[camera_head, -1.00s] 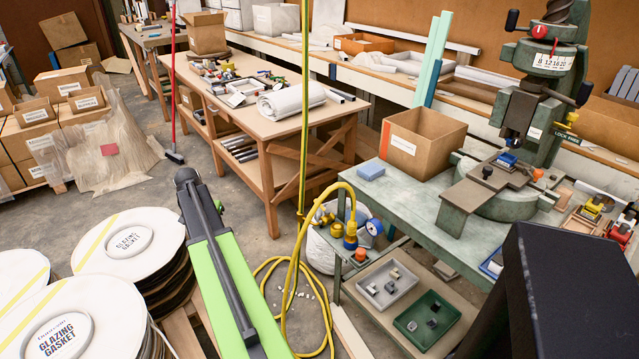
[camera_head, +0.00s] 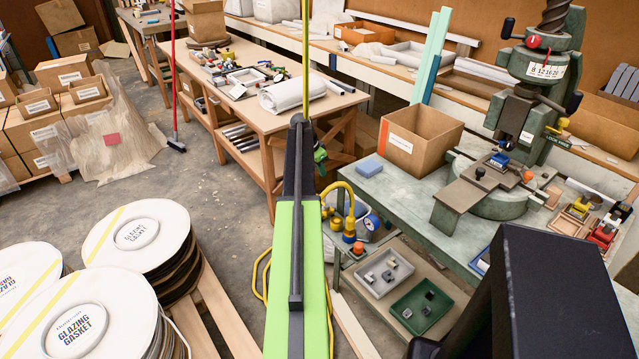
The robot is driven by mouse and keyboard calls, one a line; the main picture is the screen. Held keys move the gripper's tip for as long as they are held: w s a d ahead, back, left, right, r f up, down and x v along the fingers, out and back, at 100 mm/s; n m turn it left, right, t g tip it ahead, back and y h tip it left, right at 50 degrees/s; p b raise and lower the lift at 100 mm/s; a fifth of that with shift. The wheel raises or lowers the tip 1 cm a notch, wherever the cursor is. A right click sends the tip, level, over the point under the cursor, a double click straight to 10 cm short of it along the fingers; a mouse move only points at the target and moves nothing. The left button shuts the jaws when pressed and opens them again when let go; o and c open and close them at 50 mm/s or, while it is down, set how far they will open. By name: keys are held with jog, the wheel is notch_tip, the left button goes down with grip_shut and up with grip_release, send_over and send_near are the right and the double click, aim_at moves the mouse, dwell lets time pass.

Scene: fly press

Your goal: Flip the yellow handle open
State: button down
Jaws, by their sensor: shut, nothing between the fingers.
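A small yellow handle (camera_head: 557,127) shows at upper right, beside the column of the green fly press (camera_head: 540,75). A small label sits just below it. It is too small to tell its exact position. My arm, a green link with a dark bar along it, reaches forward in the middle of the view. My gripper's fingers do not show; the arm's far end stands well left of the press and the yellow handle, apart from both.
A green bench (camera_head: 395,203) carries an open cardboard box (camera_head: 420,142) and a blue block (camera_head: 369,168). Yellow and red clamps (camera_head: 607,232) lie at the right. Reels of glazing gasket (camera_head: 140,245) stand at lower left. A yellow hose (camera_head: 262,275) runs behind my arm.

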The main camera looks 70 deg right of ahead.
aim_at(322, 201)
jog(key=b+x, duration=0.9)
jog(key=x, duration=0.2)
jog(key=a, duration=0.1)
jog(key=w+a, duration=0.2)
jog(key=shift+w+a+r, duration=0.25)
jog(key=shift+a+r, duration=0.1)
jog(key=shift+a, duration=0.05)
